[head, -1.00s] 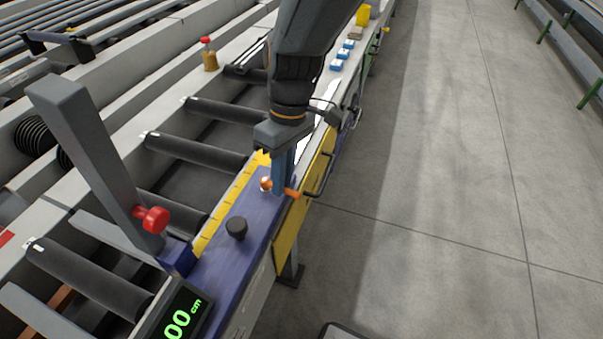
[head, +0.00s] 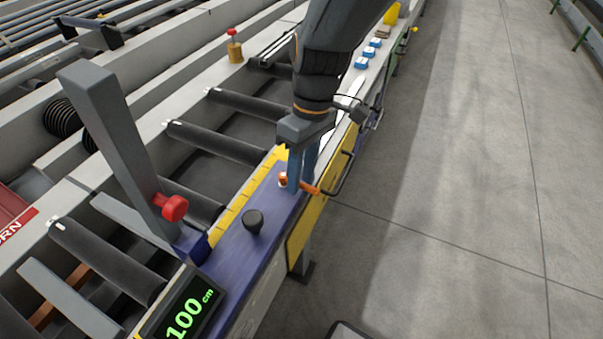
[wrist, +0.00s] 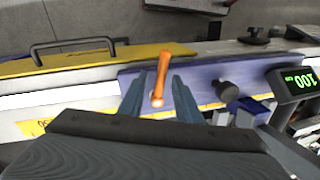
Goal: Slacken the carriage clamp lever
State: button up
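The orange clamp lever (head: 307,188) sits on the blue-purple carriage (head: 232,262), its handle pointing out over the carriage's right edge in the head view. In the wrist view the lever (wrist: 161,72) stands between my two blue-grey fingers, its handle pointing away from my gripper. My gripper (head: 303,180) is pointed down at the lever. The fingers of my gripper (wrist: 157,97) are apart, with a visible gap on each side of the lever, so it is open around the lever. My fingers partly hide the lever in the head view.
A black knob (head: 253,222) and a display (head: 185,312) reading 100 cm are on the carriage. A grey upright arm (head: 115,140) with a red knob (head: 174,208) stands to the left. A yellow panel (head: 312,218) with a dark handle (head: 346,172) is close on the right.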

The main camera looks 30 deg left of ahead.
jog(key=shift+r, duration=0.1)
notch_tip(320, 180, up, 8)
jog(key=w+b, duration=0.1)
jog(key=shift+w+f, duration=0.25)
jog(key=shift+d, duration=0.15)
jog(key=w+d+f+m+t, duration=0.1)
jog(key=w+d+m, duration=0.35)
jog(key=d, duration=0.65)
jog(key=w+d+f+m, duration=0.1)
jog(key=w+d+m, duration=0.35)
jog(key=d, duration=0.65)
jog(key=s+d+f+m, duration=0.1)
jog(key=d+m, duration=0.3)
jog(key=d, duration=0.7)
jog(key=s+d+f+m+t, duration=0.1)
jog(key=s+d+f+m, duration=0.1)
jog(key=d, duration=0.9)
jog(key=shift+s+f+m+t, duration=0.15)
jog(key=shift+s+m+t, duration=0.15)
jog(key=shift+s+m, duration=0.7)
